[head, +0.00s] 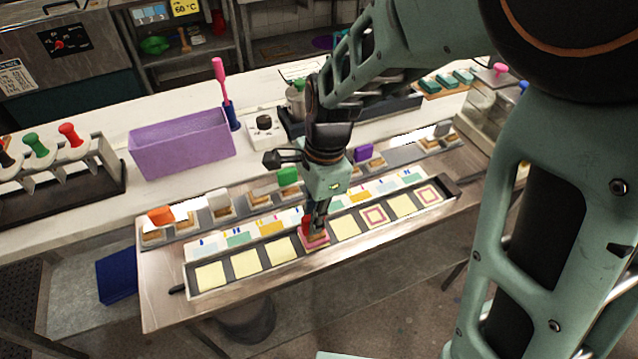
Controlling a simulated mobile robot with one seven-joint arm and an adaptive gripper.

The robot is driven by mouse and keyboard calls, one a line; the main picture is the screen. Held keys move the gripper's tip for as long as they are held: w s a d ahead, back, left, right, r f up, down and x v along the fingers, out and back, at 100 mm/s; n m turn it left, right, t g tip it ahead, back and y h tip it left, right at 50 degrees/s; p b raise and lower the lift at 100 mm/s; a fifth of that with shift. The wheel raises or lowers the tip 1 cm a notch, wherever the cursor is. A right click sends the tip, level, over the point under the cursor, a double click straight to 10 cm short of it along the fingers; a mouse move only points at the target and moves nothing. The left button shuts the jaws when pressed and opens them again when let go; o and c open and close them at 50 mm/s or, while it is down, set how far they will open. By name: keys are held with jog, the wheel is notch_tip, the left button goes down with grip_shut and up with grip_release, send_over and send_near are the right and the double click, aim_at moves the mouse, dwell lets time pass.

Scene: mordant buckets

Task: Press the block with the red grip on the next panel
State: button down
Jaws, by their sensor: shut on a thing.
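A block with a red grip (309,225) is in my gripper (318,222), which points down at the long panel strip (190,283). The block's pinkish base is over the panel between the third panel (280,251) from the left and the plain panel (346,226) to its right. It hides most of that panel, and I cannot tell whether it touches. Two panels farther right carry a pink square outline: one panel (375,215) and the last panel (430,195). The other visible panels are plain pale yellow. My fingers partly cover the red grip.
Behind the strip lies a row of coloured cards (238,239). Beyond it stand blocks with orange (160,215), green (288,177) and purple (363,152) grips. A purple bin (181,146) and a stamp rack (60,178) stand on the white counter. The table's front left is bare.

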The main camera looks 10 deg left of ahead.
jog(key=shift+r+p, duration=2.3)
jog(key=shift+r, duration=0.65)
